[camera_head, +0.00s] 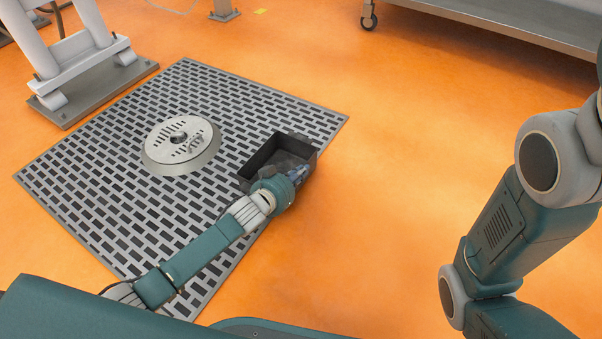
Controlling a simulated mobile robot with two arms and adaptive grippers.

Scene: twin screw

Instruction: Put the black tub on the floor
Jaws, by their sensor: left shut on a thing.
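The black tub (263,155) is a small open rectangular box at the right part of the grey floor grate (110,133). I cannot tell whether it rests on the grate or is held just above it. My left gripper (298,172) is at the tub's near right side and is shut on it. My left wrist hides part of the tub's near wall, and the fingertips are hard to make out. The orange floor (400,170) lies right of the grate. My right arm stands at the right, but its gripper is out of view.
A round metal drain cover (180,143) stands on the grate left of the tub. A white frame on a metal base (95,85) is at the upper left. A wheeled steel table (500,20) is at the upper right. The orange floor between is clear.

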